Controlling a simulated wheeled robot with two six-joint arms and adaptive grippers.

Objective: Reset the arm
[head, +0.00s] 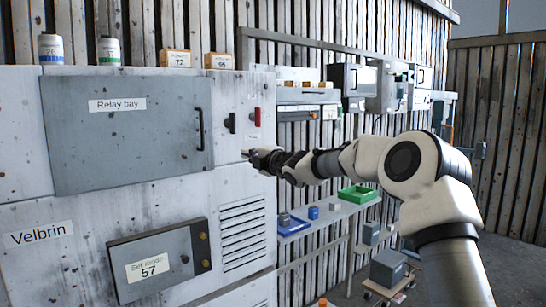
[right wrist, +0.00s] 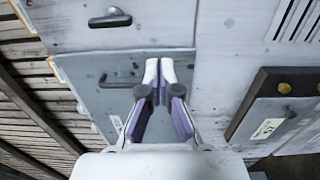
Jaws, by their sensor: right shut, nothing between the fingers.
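My right gripper (head: 250,155) reaches in from the right in the head view, in front of the white cabinet (head: 235,180) near its right edge. In the right wrist view the gripper (right wrist: 159,66) points at the cabinet front, its fingertips together with nothing between them. The grey Relay bay door (head: 150,150) is closed, with a dark handle on its right side; the door also shows in the right wrist view (right wrist: 112,75). I cannot tell whether the fingertips touch the cabinet. My left gripper is not in view.
A dark handle (head: 230,123) and a red switch (head: 257,117) sit above my right gripper. A Set mode panel (head: 160,260) is lower left. A shelf with a green tray (head: 358,195) and a blue tray (head: 291,226) stands behind. A cart (head: 388,285) stands low right.

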